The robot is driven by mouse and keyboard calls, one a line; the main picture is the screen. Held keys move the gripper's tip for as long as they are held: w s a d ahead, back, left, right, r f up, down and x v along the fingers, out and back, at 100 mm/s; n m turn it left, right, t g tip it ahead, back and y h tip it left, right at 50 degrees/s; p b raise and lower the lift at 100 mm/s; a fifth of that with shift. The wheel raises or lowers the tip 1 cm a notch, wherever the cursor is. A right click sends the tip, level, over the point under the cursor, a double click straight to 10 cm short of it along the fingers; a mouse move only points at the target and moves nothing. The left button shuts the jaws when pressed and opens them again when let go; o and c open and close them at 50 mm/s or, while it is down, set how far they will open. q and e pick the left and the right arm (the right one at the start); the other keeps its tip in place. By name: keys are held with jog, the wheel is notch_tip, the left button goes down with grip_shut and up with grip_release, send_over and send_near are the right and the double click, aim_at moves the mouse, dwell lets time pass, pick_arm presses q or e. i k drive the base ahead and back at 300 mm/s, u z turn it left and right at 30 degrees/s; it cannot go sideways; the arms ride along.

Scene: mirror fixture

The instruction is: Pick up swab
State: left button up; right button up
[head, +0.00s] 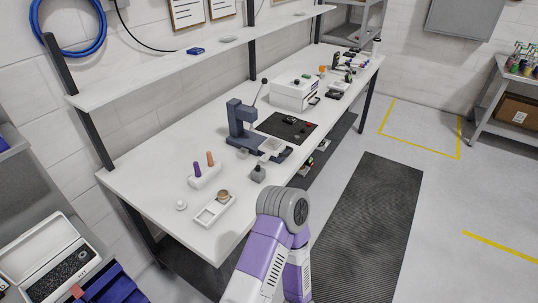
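I cannot make out a swab for certain at this size. Two upright pieces, one purple (197,169) and one orange (210,158), stand in a white holder (206,179) on the near part of the white workbench (140,170); I cannot tell whether either is a swab. In front of them lies a white tray (208,217) with a round tan-topped item (223,195) at one end. One of my purple and white arms rises from the bottom, bends at a grey joint and goes back down. Neither gripper shows.
A small white round item (181,205) and a dark small bottle-like item (258,174) stand near the tray. A dark blue press-like fixture (240,128), a black mat (286,127) and a white box (293,93) stand farther back. A shelf (160,68) runs above the bench.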

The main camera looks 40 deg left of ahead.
aim_at(210, 159)
jog(key=z, duration=0.15)
jog(key=i, duration=1.5)
jog(key=u, duration=2.45)
